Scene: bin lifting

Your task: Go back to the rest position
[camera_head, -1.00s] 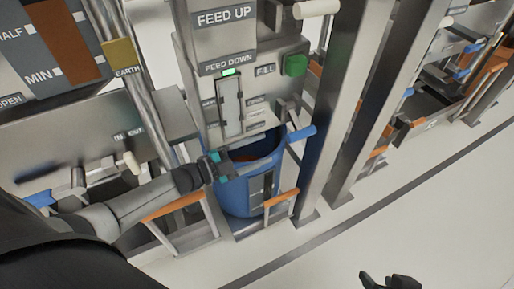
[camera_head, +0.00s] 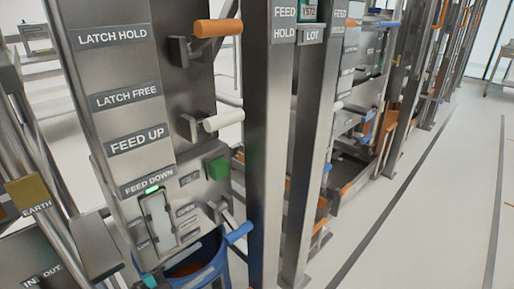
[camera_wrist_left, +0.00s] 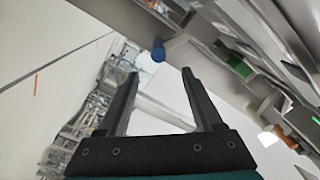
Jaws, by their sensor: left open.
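My left gripper shows in the left wrist view (camera_wrist_left: 160,73) with its two dark fingers spread and nothing between them. A blue handle end (camera_wrist_left: 158,50) lies just beyond the fingertips in that view. My right gripper is not in view.
The grey machine panel (camera_head: 125,97) carries orange (camera_head: 218,28), white (camera_head: 224,119) and blue-ended (camera_head: 239,233) handles and a green button (camera_head: 217,168). Steel posts (camera_head: 268,150) stand beside it. Open pale floor (camera_head: 440,200) lies to the right.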

